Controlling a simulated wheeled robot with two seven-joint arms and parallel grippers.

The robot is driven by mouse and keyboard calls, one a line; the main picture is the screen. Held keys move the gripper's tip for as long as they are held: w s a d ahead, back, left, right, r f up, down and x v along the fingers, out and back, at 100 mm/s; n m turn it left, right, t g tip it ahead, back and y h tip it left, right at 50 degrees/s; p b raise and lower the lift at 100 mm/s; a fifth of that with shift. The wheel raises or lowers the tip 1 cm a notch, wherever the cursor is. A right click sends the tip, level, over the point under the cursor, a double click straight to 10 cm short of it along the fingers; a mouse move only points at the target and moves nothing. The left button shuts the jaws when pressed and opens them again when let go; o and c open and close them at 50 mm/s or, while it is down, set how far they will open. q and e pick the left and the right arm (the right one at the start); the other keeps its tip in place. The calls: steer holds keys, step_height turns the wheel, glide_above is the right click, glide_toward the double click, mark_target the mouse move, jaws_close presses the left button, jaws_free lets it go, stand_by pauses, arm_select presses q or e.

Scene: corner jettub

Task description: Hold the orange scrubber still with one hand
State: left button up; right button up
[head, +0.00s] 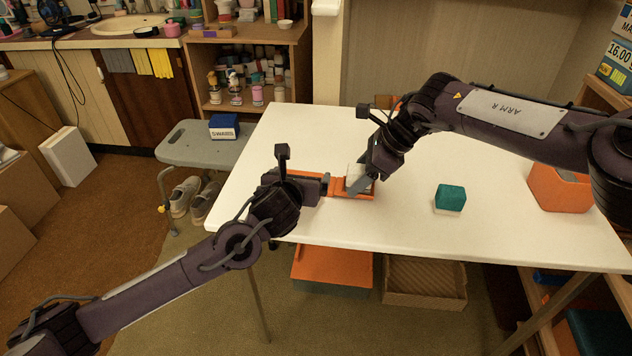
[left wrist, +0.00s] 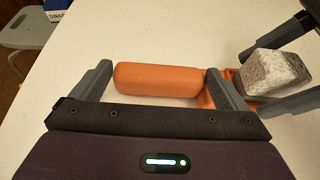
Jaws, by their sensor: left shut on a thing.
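The orange scrubber (head: 338,187) lies near the front left of the white table. In the left wrist view its rounded orange handle (left wrist: 158,79) spans between the fingers of my left gripper (left wrist: 165,85), which is shut on it. A speckled grey-white block (left wrist: 275,72) is at the scrubber's right end, and it also shows pale in the head view (head: 355,171). My right gripper (head: 360,180) is at this block, with its fingers around it. Whether its fingers press on the block is not clear. The grippers hide part of the scrubber.
A teal and cream sponge block (head: 450,198) stands right of the grippers on the white table (head: 400,228). An orange bin (head: 560,190) is at the table's right. A grey stool (head: 185,150) with a blue box (head: 223,127) stands left. The table's front middle is clear.

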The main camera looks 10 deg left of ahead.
steer(key=shift+r, duration=0.1)
steer(key=v, duration=1.2)
arm_select(q)
steer(key=o, duration=0.7)
steer(key=shift+o, duration=0.2)
